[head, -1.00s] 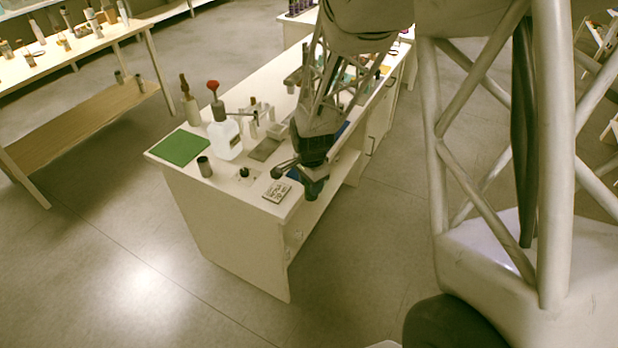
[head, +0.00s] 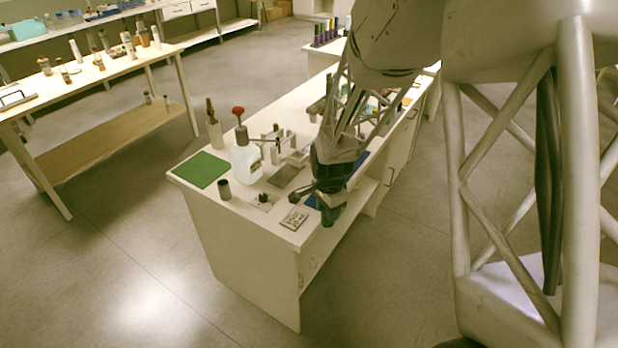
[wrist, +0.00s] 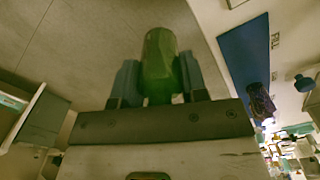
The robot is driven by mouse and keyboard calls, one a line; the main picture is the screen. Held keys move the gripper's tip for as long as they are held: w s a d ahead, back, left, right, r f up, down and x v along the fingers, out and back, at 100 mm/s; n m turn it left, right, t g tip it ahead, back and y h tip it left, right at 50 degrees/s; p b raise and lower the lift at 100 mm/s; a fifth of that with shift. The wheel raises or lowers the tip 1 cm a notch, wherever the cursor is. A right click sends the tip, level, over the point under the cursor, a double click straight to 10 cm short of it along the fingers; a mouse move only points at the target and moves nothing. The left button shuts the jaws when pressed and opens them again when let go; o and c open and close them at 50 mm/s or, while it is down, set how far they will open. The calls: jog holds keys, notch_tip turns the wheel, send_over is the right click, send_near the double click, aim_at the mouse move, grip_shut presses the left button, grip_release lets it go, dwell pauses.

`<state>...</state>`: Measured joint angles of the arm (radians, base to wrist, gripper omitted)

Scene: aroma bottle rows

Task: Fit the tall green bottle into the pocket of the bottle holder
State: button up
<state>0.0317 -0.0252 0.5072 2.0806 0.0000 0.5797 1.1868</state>
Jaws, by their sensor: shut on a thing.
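The tall green bottle (wrist: 160,52) stands out between the two dark fingers of my gripper (wrist: 159,80) in the wrist view. The fingers are shut on its sides, with bare floor behind it. In the head view my gripper (head: 331,196) hangs at the near right edge of the white table, beside a small printed card. A dark green shape, likely the bottle (head: 331,214), shows at its lower end. I cannot make out the bottle holder or its pocket for certain; my arm hides part of the table.
A blue mat (wrist: 246,62) shows in the wrist view. Open floor lies in front.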

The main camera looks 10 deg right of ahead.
jog(key=w+a+r, duration=0.1)
jog(key=w, duration=1.9)
jog(key=shift+w+a+r, duration=0.15)
jog(key=shift+w+a, duration=0.25)
send_near(307, 161)
jog(key=a, duration=0.1)
jog(key=w+a, duration=0.1)
jog(key=a, duration=0.1)
jog(key=shift+w+a, duration=0.15)
jog(key=shift+f, duration=0.25)
jog(key=shift+f, duration=1.65)
jog(key=shift+f, duration=0.1)
jog(key=o, duration=1)
jog(key=shift+c, duration=0.2)
